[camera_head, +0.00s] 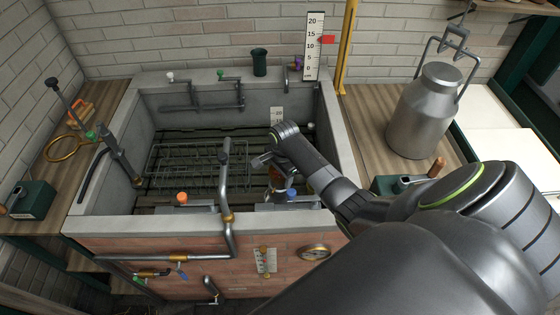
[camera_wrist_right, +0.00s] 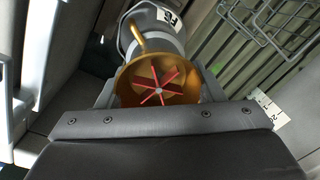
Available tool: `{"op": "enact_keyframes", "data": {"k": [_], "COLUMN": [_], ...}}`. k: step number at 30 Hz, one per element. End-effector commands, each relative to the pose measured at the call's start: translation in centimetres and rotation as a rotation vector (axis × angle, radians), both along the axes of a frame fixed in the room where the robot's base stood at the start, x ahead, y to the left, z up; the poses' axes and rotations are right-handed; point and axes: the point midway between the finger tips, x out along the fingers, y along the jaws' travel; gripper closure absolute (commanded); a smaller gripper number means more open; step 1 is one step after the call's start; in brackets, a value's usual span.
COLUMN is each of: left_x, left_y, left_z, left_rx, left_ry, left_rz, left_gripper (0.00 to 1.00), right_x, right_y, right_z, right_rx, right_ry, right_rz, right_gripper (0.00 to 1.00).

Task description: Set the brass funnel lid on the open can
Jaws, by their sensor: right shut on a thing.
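My right gripper (camera_head: 264,161) reaches down into the stone basin in the head view. In the right wrist view, it is shut on the brass funnel lid (camera_wrist_right: 190,92), which sits between the two fingers. The lid is a round brass bowl with red spokes inside and a brass tube on its rim. A grey metal can (camera_wrist_right: 125,40) with a white label is just beyond the lid in the wrist view, partly hidden by it. I cannot tell whether lid and can touch, or whether the can is open. My left gripper is not in view.
The stone basin (camera_head: 180,224) has wire racks (camera_head: 195,165) and upright pipes inside. A curved pipe (camera_head: 225,180) rises near the gripper. A large milk can (camera_head: 420,115) with a raised handle stands on the right wooden shelf. A dark green box (camera_head: 33,200) sits at left.

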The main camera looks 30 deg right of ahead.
Motion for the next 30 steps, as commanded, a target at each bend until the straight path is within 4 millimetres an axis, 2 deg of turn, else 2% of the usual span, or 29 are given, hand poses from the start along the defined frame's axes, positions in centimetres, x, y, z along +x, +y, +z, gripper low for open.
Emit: {"op": "enact_keyframes", "data": {"k": [1,6,17,23,30], "left_x": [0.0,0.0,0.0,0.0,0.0], "left_y": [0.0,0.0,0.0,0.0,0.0], "left_z": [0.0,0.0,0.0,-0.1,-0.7], "left_rx": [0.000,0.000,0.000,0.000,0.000], "left_ry": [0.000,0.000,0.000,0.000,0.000], "left_rz": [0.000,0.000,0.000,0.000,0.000], "left_gripper": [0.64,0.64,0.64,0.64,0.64], "right_x": [0.1,0.0,0.0,-0.1,-0.4], "right_y": [0.0,0.0,0.0,-0.1,-0.2], "right_z": [0.1,0.0,0.3,2.8,7.8], "right_rx": [0.000,0.000,0.000,-0.001,-0.003], "right_ry": [-0.002,-0.001,-0.001,-0.004,-0.006], "right_rz": [0.001,0.000,0.000,0.000,0.002], "right_gripper": [0.35,0.13,0.13,0.13,0.13]}}
